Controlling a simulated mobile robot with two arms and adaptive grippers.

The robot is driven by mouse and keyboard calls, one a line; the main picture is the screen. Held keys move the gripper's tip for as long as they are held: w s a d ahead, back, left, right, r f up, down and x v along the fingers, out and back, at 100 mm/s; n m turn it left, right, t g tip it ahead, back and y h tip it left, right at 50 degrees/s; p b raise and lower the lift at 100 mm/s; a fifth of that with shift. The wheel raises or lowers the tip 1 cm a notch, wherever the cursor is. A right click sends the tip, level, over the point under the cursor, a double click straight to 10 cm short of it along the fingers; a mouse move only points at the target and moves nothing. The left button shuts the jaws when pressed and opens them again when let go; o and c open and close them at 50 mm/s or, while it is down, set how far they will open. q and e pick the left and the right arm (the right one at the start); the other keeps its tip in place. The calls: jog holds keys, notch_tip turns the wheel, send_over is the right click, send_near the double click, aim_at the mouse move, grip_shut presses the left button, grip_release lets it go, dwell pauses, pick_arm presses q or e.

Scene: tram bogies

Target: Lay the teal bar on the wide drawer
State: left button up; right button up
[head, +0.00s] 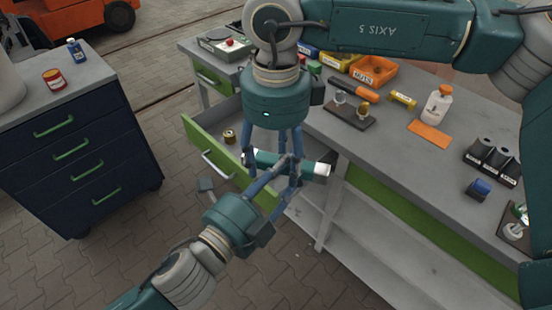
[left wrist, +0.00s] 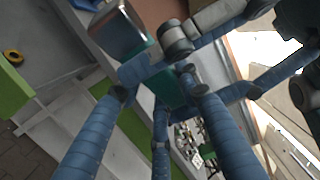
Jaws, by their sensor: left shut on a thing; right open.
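The teal bar (head: 307,168) has pale ends and is held in the air in front of the workbench, beside the open drawer. My left gripper (head: 287,170) reaches from the lower left and is shut on it. In the left wrist view the bar (left wrist: 170,88) lies between the blue fingers, partly hidden. My right gripper (head: 275,165) points down from above, open, its fingers around or close beside the bar; contact is unclear.
The shorter green drawer (head: 205,152) at left stands open with a yellow spool (head: 229,136) inside. The bench top holds an orange tray (head: 373,71), a white bottle (head: 437,104) and several small parts. A dark blue cabinet (head: 82,150) stands at left; floor lies between.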

aim_at(258, 157)
jog(key=shift+r, duration=0.15)
pick_arm(q)
jog(key=shift+r, duration=0.1)
pick_arm(e)
notch_tip(258, 157, up, 12)
pick_arm(q)
jog(key=a+r+m+g+h, duration=0.2)
jog(key=a+g, duration=0.1)
jog(key=a+r+m+g+h, duration=0.1)
jog(key=a+m+g+h, duration=0.1)
jog(key=shift+w+a, duration=0.15)
jog(key=shift+w, duration=0.05)
jog(key=shift+a+r+m+g+h, duration=0.15)
jog(key=shift+m+g+h, duration=0.15)
jog(key=shift+m+g, duration=0.15)
pick_arm(e)
jog(key=w+a+r+m, duration=0.1)
jog(key=a+r+m, duration=0.3)
jog(key=a+m, duration=0.3)
pick_arm(q)
jog(key=a+m+g, duration=0.1)
jog(key=a+r+m+g+h, duration=0.1)
jog(key=g, duration=0.1)
jog(key=shift+s+a+r, duration=0.15)
jog(key=shift+a+r, duration=0.05)
jog(key=shift+r, duration=0.05)
pick_arm(e)
notch_tip(258, 157, down, 12)
jog(key=shift+r, duration=0.2)
jog(key=shift+d, duration=0.1)
